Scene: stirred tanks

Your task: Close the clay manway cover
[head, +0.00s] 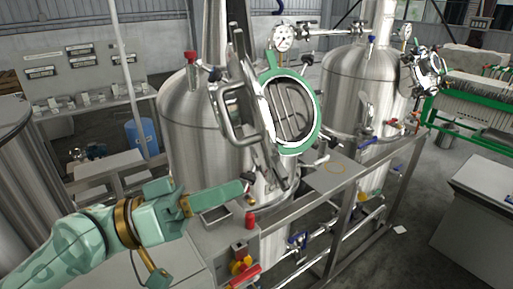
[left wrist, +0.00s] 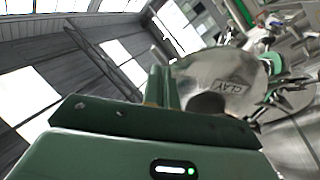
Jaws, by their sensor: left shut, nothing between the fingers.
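The clay manway cover (head: 262,112) is steel and stands swung open, seen nearly edge-on with its bar handle at the left, in front of the front tank. In the left wrist view the cover (left wrist: 205,75) shows its face with a CLAY label. The round manway opening (head: 292,112) has a green rim and shows the tank's dark inside with bars. My left gripper (head: 246,184) is shut and empty, below the cover in the head view. Its fingers (left wrist: 163,88) appear in front of the cover's left edge in the wrist view; I cannot tell whether they touch it. My right gripper is not in view.
The front tank (head: 190,125) stands on a steel frame with a bench top (head: 335,178). Red and yellow valve parts (head: 242,265) and pipes sit low in front. A pressure gauge (head: 283,38) is above the opening. A second tank (head: 345,85) stands behind at the right.

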